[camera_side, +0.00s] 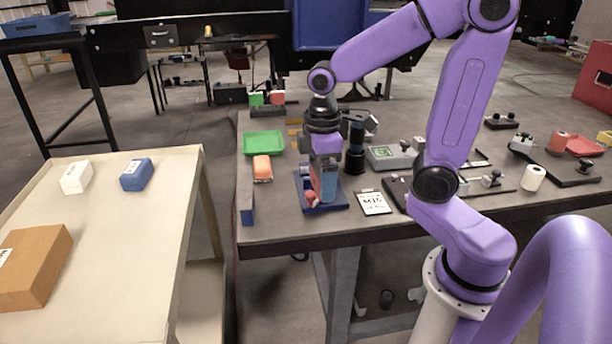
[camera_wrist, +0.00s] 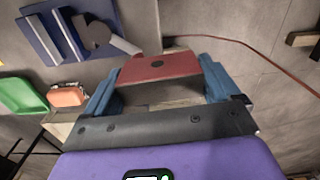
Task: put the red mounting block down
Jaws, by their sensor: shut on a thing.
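The red mounting block (camera_wrist: 160,68) is between the two blue fingers of my gripper (camera_wrist: 158,82) in the wrist view. Its red face has a dark round hole in the middle. My gripper is shut on it. In the side view my gripper (camera_side: 324,184) points down over a blue base (camera_side: 338,207) on the grey worktable (camera_side: 285,225). The fingers hide most of the block there, and I cannot tell whether it touches anything below.
A green tray (camera_side: 263,142) and an orange-topped block (camera_side: 262,168) lie left of my gripper. A dark cylinder (camera_side: 355,148) stands close on its right, with a labelled card (camera_side: 373,203) in front. A cream table (camera_side: 140,240) at left holds boxes.

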